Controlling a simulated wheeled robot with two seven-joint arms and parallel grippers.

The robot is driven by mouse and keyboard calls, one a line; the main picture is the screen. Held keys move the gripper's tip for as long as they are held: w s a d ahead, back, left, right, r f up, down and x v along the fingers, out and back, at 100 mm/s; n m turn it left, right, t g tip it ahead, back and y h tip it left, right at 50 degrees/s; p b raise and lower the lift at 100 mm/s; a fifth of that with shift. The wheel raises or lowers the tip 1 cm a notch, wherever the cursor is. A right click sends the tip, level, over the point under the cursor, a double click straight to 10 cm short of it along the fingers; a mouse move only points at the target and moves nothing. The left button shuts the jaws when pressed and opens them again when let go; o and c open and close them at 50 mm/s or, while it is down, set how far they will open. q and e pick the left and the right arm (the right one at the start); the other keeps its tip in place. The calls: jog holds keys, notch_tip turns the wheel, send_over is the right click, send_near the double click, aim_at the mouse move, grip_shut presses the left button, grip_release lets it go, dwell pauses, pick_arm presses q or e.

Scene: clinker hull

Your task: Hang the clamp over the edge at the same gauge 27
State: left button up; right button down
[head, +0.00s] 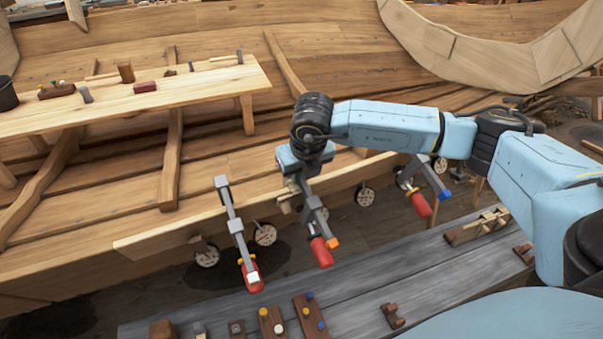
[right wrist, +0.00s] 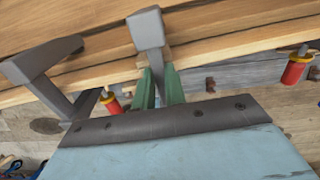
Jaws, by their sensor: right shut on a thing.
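My right gripper (head: 297,190) is at the pale plank edge (head: 160,238), shut on the grey clamp with red handle and orange tip (head: 319,247). In the right wrist view its green fingers (right wrist: 158,88) close around this clamp's grey bar (right wrist: 148,30); I cannot tell whether the clamp rests on the edge. A white-tipped clamp (head: 237,230) is on the edge to its left, and a blue-tipped clamp (head: 420,200) to its right. Round dials (head: 265,234) (head: 364,196) hang along the plank; their numbers are too small to read. My left gripper is out of view.
A grey bench (head: 230,305) in front carries pegged blocks (head: 308,315) and a brown wooden piece (head: 392,315). A pale work plank (head: 190,90) with small tools lies behind at left. The neighbouring clamp's frame (right wrist: 45,75) is close to my right gripper.

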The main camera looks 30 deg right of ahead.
jog(key=shift+s+f+b, duration=0.15)
jog(key=shift+s+b, duration=0.05)
jog(key=shift+b, duration=0.1)
dwell(0.4)
jog(key=c, duration=1.4)
grip_release()
jog(key=shift+o, duration=0.2)
jog(key=shift+s, duration=0.1)
jog(key=b+v, duration=0.1)
jog(key=v, duration=1.2)
jog(key=shift+s+a, duration=0.1)
